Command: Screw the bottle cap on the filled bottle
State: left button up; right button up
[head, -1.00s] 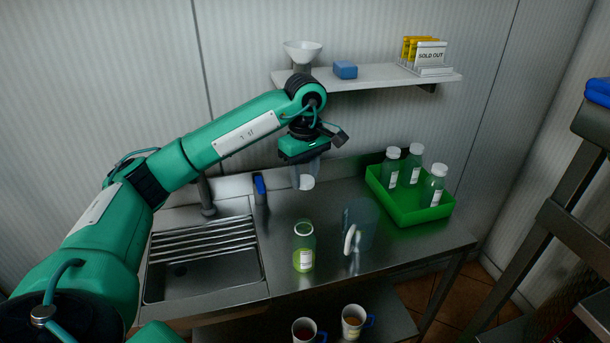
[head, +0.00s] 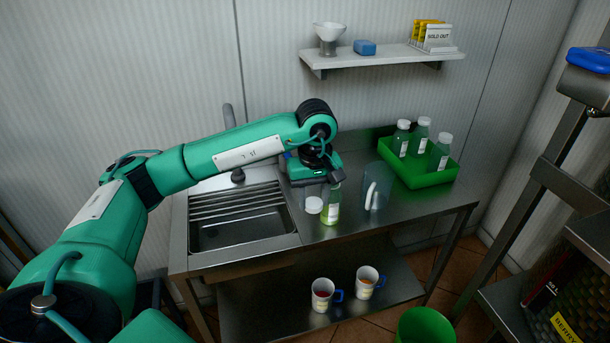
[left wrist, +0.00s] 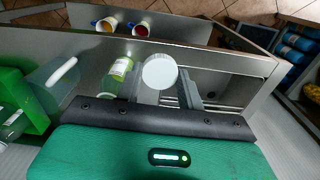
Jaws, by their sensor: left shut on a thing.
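My left gripper (head: 313,190) is shut on the white bottle cap (head: 314,205) and holds it just left of the filled bottle. In the left wrist view the cap (left wrist: 160,71) shows its round top between the fingers. The filled bottle (head: 331,211), clear with yellow-green liquid and a white label, stands upright on the steel counter. Its mouth is partly hidden by my gripper in the head view. In the left wrist view the bottle (left wrist: 119,74) is left of the cap. My right gripper is not in view.
A clear jug (head: 375,188) stands close right of the bottle. A green tray (head: 413,181) holds capped bottles farther right. The sink (head: 240,230) is on the left. A wall shelf (head: 385,61) holds a funnel (head: 328,36). Two mugs stand on the lower shelf (head: 300,298).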

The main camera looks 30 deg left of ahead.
pick_arm(q)
jog(key=s+d+f+m, duration=0.9)
jog(key=s, duration=0.1)
jog(key=shift+d, duration=0.15)
